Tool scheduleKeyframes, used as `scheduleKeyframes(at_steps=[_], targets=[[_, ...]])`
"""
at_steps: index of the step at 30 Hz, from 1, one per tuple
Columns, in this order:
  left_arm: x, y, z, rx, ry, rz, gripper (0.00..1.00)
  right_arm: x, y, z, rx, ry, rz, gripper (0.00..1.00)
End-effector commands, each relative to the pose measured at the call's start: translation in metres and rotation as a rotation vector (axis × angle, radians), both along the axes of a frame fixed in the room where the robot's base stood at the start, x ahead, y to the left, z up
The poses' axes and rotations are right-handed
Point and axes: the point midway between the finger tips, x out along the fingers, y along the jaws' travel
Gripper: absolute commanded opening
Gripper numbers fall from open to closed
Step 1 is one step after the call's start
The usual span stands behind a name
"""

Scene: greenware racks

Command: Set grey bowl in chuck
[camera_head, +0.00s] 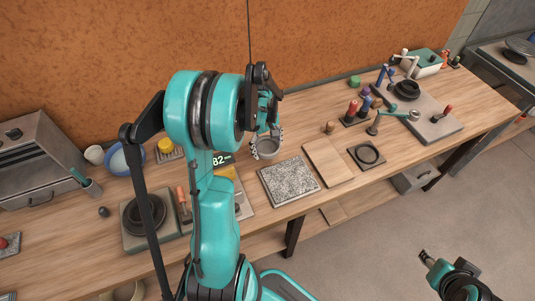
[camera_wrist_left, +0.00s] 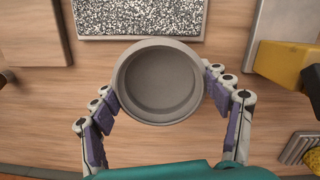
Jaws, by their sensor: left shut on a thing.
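The grey bowl (camera_head: 266,148) is round and open side up in the head view. It also shows in the left wrist view (camera_wrist_left: 160,82), with an empty inside. My left gripper (camera_head: 266,137) is shut on the bowl, its purple-padded fingers on either side of the wall. A dark round chuck-like fixture (camera_head: 143,214) sits on a grey base at the left of the bench, partly behind my arm. Another dark round fixture (camera_head: 405,90) stands on a grey board at the back right. I cannot tell which is the chuck. My right arm's end (camera_head: 430,262) shows at the lower right, its jaws unclear.
A speckled slab (camera_head: 289,181), a wooden board (camera_head: 328,163) and a dark ring on a square plate (camera_head: 366,155) lie right of the bowl. Several colored-handled tools (camera_head: 352,110) stand behind them. A blue-rimmed bowl (camera_head: 124,158) and a grey box (camera_head: 37,160) are left.

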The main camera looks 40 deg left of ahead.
Motion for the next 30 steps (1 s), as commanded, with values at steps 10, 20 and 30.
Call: scheduleKeyframes(at_steps=[10,20,30], targets=[[0.0,0.0,-0.035,0.0,0.0,0.0,0.41,0.0,0.0,-0.014,0.0,0.0,0.0,0.4],[0.0,0.0,-0.038,0.0,0.0,0.0,0.91,0.0,0.0,-0.017,0.0,0.0,0.0,0.4],[0.0,-0.001,-0.037,0.0,0.0,0.0,0.96,0.0,0.0,-0.016,0.0,0.0,0.0,0.4]])
